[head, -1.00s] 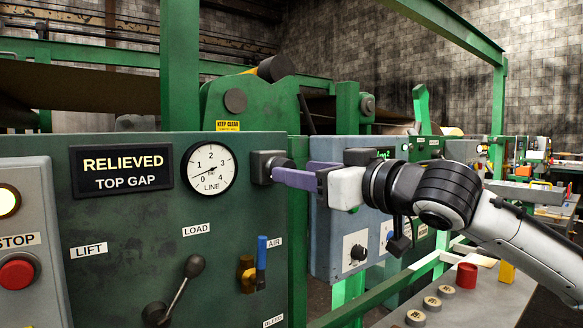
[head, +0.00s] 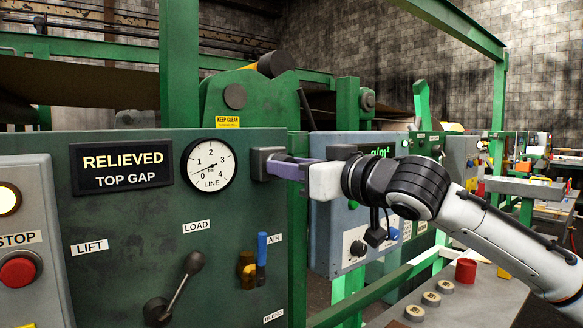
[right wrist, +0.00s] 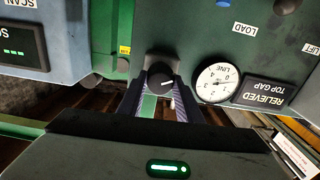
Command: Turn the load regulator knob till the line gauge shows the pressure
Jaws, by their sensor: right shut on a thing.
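The load regulator knob (right wrist: 160,80) is dark and round with a white pointer mark. It shows in the right wrist view between the two fingers of my right gripper (right wrist: 160,92), which is shut on it. In the head view the right gripper (head: 281,168) reaches in from the right to the grey knob mount (head: 264,160) on the green panel; its fingers mostly hide the knob. The round white line gauge (head: 209,164) is left of the knob, marked 0 to 4, its needle pointing lower left between 0 and 1. My left gripper is not in view.
A black sign reading RELIEVED TOP GAP (head: 122,166) is left of the gauge. Below are a LOAD lever (head: 178,290) and a blue AIR handle (head: 262,250). A grey-blue box (head: 335,240) stands behind the gripper.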

